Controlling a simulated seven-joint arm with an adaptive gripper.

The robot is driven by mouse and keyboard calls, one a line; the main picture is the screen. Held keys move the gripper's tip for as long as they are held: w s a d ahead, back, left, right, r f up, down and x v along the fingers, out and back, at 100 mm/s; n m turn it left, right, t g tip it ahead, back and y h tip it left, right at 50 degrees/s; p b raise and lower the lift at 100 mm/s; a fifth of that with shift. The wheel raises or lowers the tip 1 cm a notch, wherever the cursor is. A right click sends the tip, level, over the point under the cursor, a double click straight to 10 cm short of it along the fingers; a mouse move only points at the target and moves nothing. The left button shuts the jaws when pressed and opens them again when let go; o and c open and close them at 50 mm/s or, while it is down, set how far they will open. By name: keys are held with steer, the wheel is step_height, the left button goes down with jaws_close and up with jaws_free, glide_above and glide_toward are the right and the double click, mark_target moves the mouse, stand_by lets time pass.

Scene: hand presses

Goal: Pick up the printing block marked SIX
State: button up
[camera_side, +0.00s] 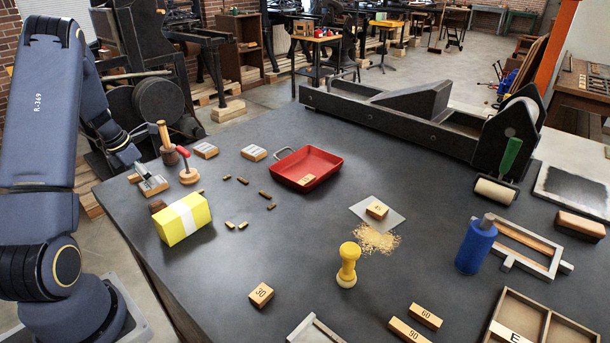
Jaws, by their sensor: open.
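My gripper (145,173) is at the left, open, with its fingers at a small wooden block with a grey marked top (154,186). I cannot tell whether the fingers touch this block, and they hide part of it. Two similar blocks lie farther back, one left (206,150) and one right (254,153). The markings on all three are too small to read, so I cannot tell which is marked SIX.
A yellow wrapped pack (182,219) lies in front. A red tray (330,160) and small brass-coloured pieces (265,195) lie to the right. Numbered blocks (261,294) lie nearer the front.

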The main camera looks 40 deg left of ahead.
steer(key=shift+x, duration=1.05)
steer(key=c, duration=1.3)
steer(key=shift+r, duration=0.15)
